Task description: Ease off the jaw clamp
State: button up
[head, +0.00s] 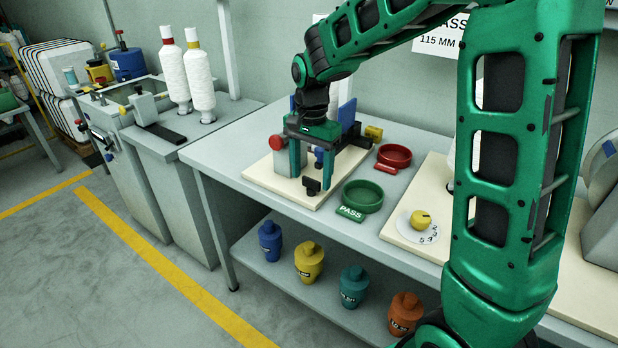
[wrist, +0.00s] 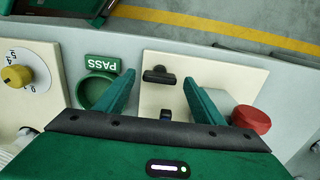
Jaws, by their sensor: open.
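A fixture that appears to be the jaw clamp stands on a cream board (head: 262,172). It has a grey block with a red knob (head: 275,142), also seen in the wrist view (wrist: 251,118), and a small black T-shaped handle (head: 311,186) at the front. The handle also shows in the wrist view (wrist: 159,75). My gripper (head: 311,176) points down over the board, open and empty. In the wrist view its fingers (wrist: 161,80) lie either side of the handle in the picture; I see no contact. My gripper hides part of the fixture.
A green dish (head: 363,196) with a PASS label (head: 337,213) and a red dish (head: 394,156) stand beside the board. A yellow dial (head: 421,218) sits on another board at right. Colored bottles (head: 309,260) stand on the lower shelf.

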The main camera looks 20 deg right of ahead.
jog(key=shift+f, duration=0.75)
jog(key=shift+c, duration=0.5)
jog(key=c, duration=0.9)
jog(key=shift+a, duration=0.1)
jog(key=shift+c, duration=0.2)
